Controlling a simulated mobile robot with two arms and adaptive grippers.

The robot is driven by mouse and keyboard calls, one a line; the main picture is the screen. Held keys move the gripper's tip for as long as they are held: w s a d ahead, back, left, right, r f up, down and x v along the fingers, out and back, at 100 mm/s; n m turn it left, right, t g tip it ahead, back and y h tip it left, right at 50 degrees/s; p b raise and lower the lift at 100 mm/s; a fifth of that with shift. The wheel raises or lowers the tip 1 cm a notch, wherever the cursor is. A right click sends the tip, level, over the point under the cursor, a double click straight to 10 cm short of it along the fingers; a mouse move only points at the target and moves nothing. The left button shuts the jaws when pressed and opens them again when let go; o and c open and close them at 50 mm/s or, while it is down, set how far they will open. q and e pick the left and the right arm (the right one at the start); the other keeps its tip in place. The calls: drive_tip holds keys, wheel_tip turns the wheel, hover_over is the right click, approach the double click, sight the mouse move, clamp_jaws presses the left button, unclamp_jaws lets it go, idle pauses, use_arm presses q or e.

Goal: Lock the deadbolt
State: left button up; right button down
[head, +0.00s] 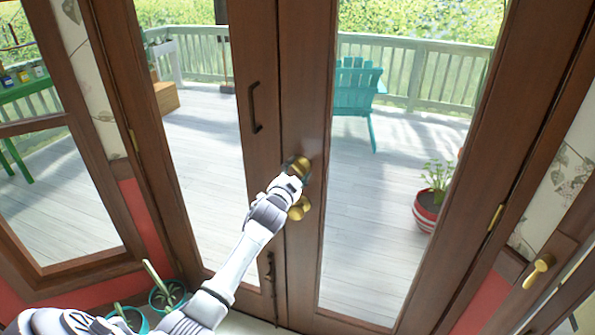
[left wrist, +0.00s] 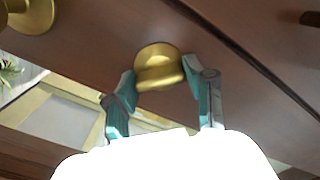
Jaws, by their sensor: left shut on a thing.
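The brass deadbolt (head: 301,167) is on the brown wooden double door, above a round brass knob (head: 299,208). My left gripper (head: 296,174) is at the deadbolt and partly covers it. In the left wrist view, the deadbolt's turn piece (left wrist: 158,74) sits between the two fingertips of my left gripper (left wrist: 160,72), which is shut on it. The brass knob (left wrist: 28,14) also shows there at the upper left, clear of the fingers. My right gripper is not in view.
A dark pull handle (head: 255,107) is on the left door panel. Beyond the glass are a deck, a teal chair (head: 357,88) and a striped pot (head: 427,212). A brass lever (head: 538,271) is at the right.

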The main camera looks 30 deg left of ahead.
use_arm(q)
drive_tip(key=m, duration=0.4)
drive_tip(key=shift+m, duration=2.6)
drive_tip(key=o, duration=1.2)
drive_tip(key=shift+c, duration=0.2)
drive_tip(key=shift+s, duration=0.1)
drive_tip(key=v, duration=1.2)
drive_tip(key=shift+f, duration=0.1)
